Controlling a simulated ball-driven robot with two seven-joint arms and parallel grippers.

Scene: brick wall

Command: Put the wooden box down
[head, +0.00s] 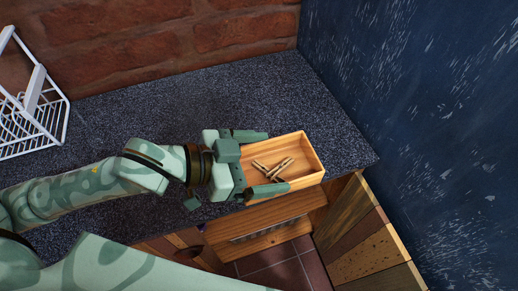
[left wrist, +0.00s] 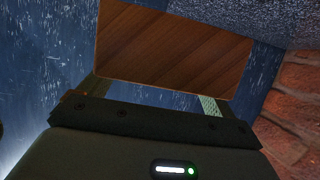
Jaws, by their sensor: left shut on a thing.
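The wooden box (head: 312,157) is a shallow, open-topped tray of light wood with several wooden clothespins (head: 272,168) inside. It is over the right part of the dark speckled countertop (head: 250,95), near its front edge. My left gripper (head: 259,163) is shut on it, with one finger along the far side and one along the near side. In the left wrist view, a wooden face of the box (left wrist: 170,50) fills the space between the fingers. I cannot tell whether its bottom touches the countertop. My right gripper is not in view.
A white wire rack (head: 35,115) stands at the left of the countertop. A brick wall (head: 150,45) is behind, and a dark blue scuffed wall (head: 420,110) closes the right side. Wooden cabinet fronts (head: 370,245) are below. The countertop behind the box is clear.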

